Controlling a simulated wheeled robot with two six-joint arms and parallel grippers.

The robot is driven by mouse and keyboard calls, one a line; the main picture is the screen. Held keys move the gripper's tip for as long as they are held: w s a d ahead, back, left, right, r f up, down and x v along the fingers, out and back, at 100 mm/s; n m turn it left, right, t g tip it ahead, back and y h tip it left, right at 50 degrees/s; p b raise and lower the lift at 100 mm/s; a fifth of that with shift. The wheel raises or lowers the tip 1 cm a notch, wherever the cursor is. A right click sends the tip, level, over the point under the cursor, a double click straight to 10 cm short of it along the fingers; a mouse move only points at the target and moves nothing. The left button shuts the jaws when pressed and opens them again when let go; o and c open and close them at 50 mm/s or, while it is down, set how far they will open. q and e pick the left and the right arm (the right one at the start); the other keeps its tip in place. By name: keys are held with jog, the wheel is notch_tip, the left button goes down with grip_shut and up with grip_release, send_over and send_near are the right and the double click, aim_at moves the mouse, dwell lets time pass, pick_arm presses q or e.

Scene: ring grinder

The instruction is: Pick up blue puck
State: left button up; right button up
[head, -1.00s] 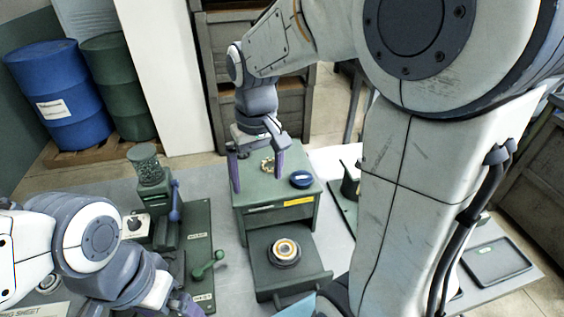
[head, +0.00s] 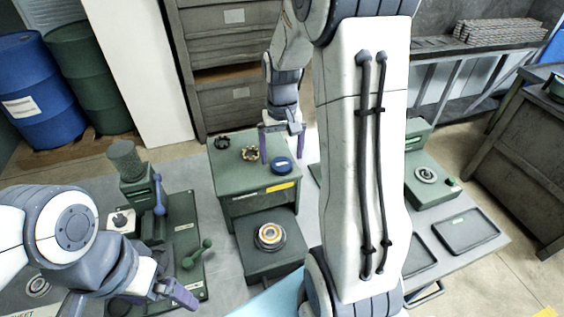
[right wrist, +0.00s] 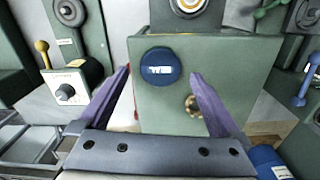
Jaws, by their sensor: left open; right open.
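The blue puck (head: 281,167) lies flat on top of the green cabinet, near its right edge. In the right wrist view the blue puck (right wrist: 160,67) shows a white label and appears between the open fingertips. My right gripper (head: 283,157) is open and empty, pointing down over the puck; I cannot tell the exact height gap. It also shows in the right wrist view (right wrist: 160,76). My left gripper (head: 152,300) is open and empty at the lower left, by the green lever machine.
A brass ring (head: 250,154) and a dark ring (head: 222,143) lie on the green cabinet (head: 232,180) beside the puck. A green lever machine (head: 137,185) stands to the left. My right arm hides part of the table.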

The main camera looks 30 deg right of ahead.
aim_at(282, 166)
jog(key=shift+f, duration=1.25)
jog(key=c, duration=1.4)
jog(key=shift+r, duration=0.1)
